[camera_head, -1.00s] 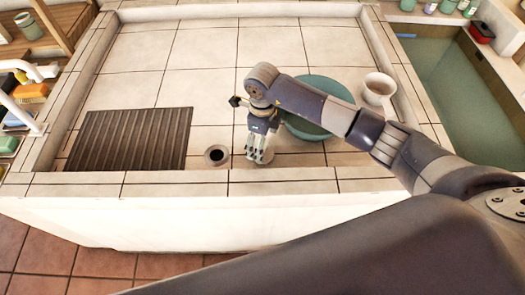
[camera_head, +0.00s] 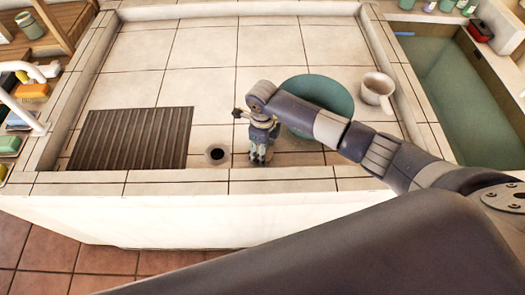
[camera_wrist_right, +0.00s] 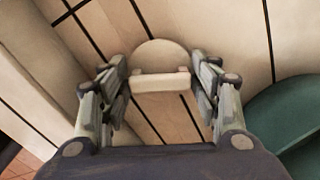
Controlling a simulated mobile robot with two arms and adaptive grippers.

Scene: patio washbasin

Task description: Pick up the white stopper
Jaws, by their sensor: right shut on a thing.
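The white stopper (camera_wrist_right: 162,58) shows in the right wrist view as a pale round disc with a raised bar handle. My right gripper (camera_wrist_right: 161,80) is shut on its handle, with one finger at each end of the bar. In the head view my right gripper (camera_head: 260,157) points down over the basin's tiled floor, just right of the round drain hole (camera_head: 217,155). There the fingers hide most of the stopper, so I cannot tell how far it is above the tiles. My left gripper is not in view.
A teal bowl (camera_head: 318,92) and a white mug (camera_head: 377,91) stand right of the gripper, the bowl partly behind my arm. A dark ribbed mat (camera_head: 131,139) lies left of the drain. The basin's tiled rim (camera_head: 180,182) runs along the front. The back tiles are clear.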

